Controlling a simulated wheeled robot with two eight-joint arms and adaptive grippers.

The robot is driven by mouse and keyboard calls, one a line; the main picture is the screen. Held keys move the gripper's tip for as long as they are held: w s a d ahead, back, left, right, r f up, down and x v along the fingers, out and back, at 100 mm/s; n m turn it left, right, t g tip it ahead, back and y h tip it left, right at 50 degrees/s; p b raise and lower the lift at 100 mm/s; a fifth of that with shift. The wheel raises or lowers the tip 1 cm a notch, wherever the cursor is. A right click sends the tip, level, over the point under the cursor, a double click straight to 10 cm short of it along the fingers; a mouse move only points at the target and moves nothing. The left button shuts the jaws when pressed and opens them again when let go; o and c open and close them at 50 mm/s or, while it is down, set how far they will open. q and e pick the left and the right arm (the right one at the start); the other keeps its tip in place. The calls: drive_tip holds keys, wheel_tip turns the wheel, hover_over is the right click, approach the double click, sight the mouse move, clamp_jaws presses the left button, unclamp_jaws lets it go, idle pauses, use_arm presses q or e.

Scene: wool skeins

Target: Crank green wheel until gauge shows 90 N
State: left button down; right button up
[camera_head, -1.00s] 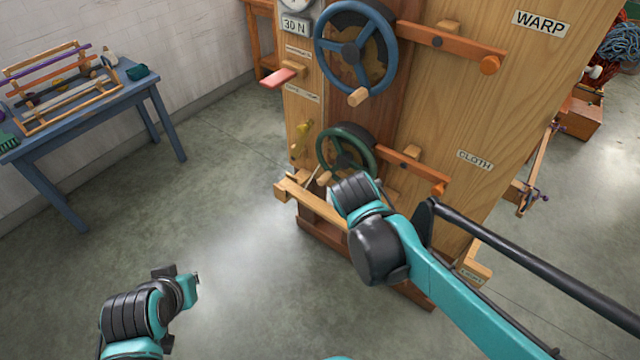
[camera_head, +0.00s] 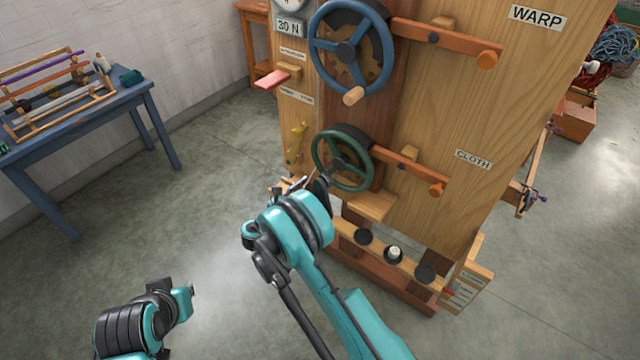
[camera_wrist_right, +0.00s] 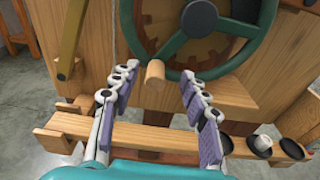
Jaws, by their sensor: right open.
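The green wheel (camera_head: 340,162) is mounted low on the wooden loom stand, and its rim and spokes fill the top of the right wrist view (camera_wrist_right: 200,20). Its wooden crank handle (camera_wrist_right: 155,71) points toward me there; in the head view my right arm covers that area. My right gripper (camera_wrist_right: 158,72) is open, with one finger on each side of the handle tip. The gauge (camera_head: 290,4) is cut off at the top edge, so its needle cannot be read; the plate (camera_head: 289,27) below reads 30 N. My left gripper (camera_head: 186,292) is low at left, away from the stand; its fingers are unclear.
A blue wheel (camera_head: 349,50) sits above the green one. A ledge with dark cups (camera_head: 425,273) runs below. A blue table (camera_head: 110,112) stands left; the floor between is clear.

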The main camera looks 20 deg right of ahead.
sight(316, 186)
drive_tip(key=f, duration=0.1)
drive_tip(key=n, duration=0.1)
drive_tip(key=a+f, duration=0.1)
drive_tip(key=shift+s+a+f+t+h, duration=0.1)
drive_tip(key=shift+s+f+t+h, duration=0.2)
drive_tip(key=shift+h, duration=0.1)
drive_tip(key=shift+f+n, duration=0.15)
drive_tip(key=shift+n, duration=0.15)
drive_tip(key=b+x, duration=0.2)
drive_tip(key=x, duration=0.5)
drive_tip(key=shift+w+d, duration=0.25)
drive_tip(key=shift+d, duration=0.05)
clamp_jaws()
